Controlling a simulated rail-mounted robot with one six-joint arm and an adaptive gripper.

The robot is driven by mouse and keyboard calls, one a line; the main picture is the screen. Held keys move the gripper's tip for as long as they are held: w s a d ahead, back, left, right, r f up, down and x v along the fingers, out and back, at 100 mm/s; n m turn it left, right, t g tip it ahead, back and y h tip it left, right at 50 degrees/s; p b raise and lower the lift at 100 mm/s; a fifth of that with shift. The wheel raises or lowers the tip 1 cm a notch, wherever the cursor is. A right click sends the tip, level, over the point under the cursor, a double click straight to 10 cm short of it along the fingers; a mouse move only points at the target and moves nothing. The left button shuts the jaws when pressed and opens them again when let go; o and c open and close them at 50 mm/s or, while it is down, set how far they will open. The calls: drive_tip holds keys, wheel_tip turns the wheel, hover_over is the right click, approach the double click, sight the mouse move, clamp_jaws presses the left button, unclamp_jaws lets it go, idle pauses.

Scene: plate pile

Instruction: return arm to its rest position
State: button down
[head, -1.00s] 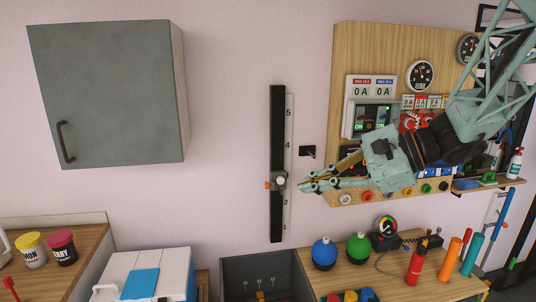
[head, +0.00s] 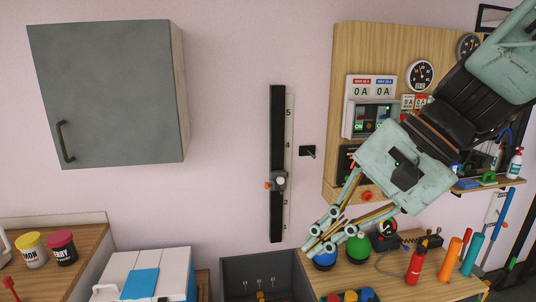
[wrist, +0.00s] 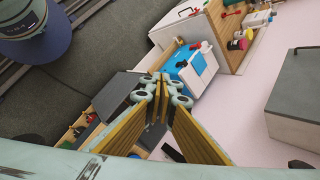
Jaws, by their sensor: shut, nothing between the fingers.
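My gripper (head: 322,238) is pale green with yellow-brown inner finger pads. In the head view it points down and left, in front of the wall board and over the right-hand bench. Its fingertips overlap the blue ball (head: 324,262) in the picture; I cannot tell whether they touch. In the wrist view the fingertips (wrist: 163,88) meet, with nothing held between them. My arm comes in from the upper right and hides part of the wall board (head: 350,50).
A green ball (head: 358,250), a red bottle (head: 416,264) and coloured cylinders stand on the bench. A vertical black slider rail (head: 277,130) is left of my gripper. A grey cabinet (head: 105,95) hangs at left, above a white box (head: 180,268).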

drive_tip(key=s+d+n+t+h, duration=0.2)
drive_tip(key=s+d+n+h, duration=0.4)
drive_tip(key=s+d, duration=0.6)
drive_tip(key=s+n, duration=0.1)
drive_tip(key=s, duration=0.3)
drive_tip(key=shift+d+n+h, duration=0.15)
drive_tip(key=shift+n+h, duration=0.15)
drive_tip(key=shift+h, duration=0.1)
drive_tip(key=shift+w+f, duration=0.1)
idle(2.2)
